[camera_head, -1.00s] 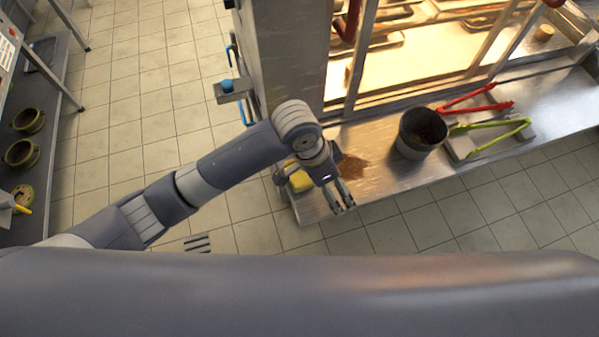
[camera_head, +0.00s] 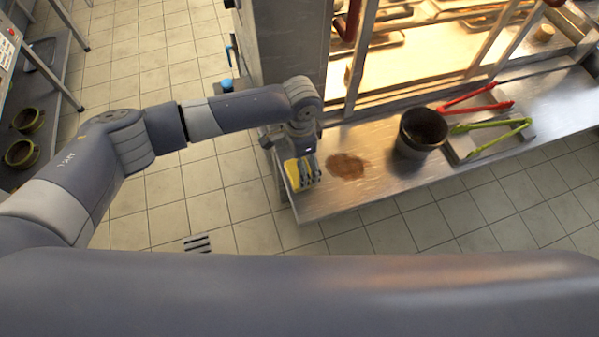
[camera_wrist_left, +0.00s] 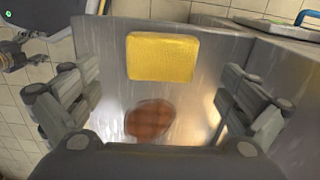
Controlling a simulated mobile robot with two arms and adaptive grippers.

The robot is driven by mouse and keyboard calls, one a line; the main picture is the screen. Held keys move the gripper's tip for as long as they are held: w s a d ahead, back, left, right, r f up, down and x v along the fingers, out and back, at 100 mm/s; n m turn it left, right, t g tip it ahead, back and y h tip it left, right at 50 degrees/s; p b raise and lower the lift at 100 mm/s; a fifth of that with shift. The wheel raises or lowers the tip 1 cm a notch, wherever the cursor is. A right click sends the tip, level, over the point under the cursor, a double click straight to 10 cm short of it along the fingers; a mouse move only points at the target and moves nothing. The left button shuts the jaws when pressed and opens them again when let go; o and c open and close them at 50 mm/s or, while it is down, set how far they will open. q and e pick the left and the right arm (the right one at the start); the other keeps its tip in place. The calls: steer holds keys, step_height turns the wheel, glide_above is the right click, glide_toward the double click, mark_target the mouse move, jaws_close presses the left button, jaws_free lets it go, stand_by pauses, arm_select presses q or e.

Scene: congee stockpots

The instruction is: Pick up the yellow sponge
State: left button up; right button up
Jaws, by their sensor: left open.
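The yellow sponge (camera_head: 294,174) lies near the left end of the steel counter, partly hidden by my left gripper in the head view. In the left wrist view the whole sponge (camera_wrist_left: 162,57) shows as a yellow block at the top middle. My left gripper (camera_head: 311,180) points down at the sponge's right side in the head view. In the left wrist view its fingers (camera_wrist_left: 160,100) are spread wide, with nothing between the tips and the sponge beyond them. I cannot tell its exact height over the counter. My right gripper is in neither view.
A brown stain (camera_head: 347,166) lies on the steel counter (camera_head: 375,186) right of the sponge. A dark pot (camera_head: 421,132) stands further right, beside red tongs (camera_head: 476,99) and green tongs (camera_head: 492,135). A steel cabinet wall (camera_head: 283,50) rises behind. The counter's front edge is close.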

arm_select(q)
step_height(320, 180, down, 5)
steer(key=shift+w+f, duration=0.1)
steer(key=shift+f, duration=0.05)
steer(key=c, duration=1.1)
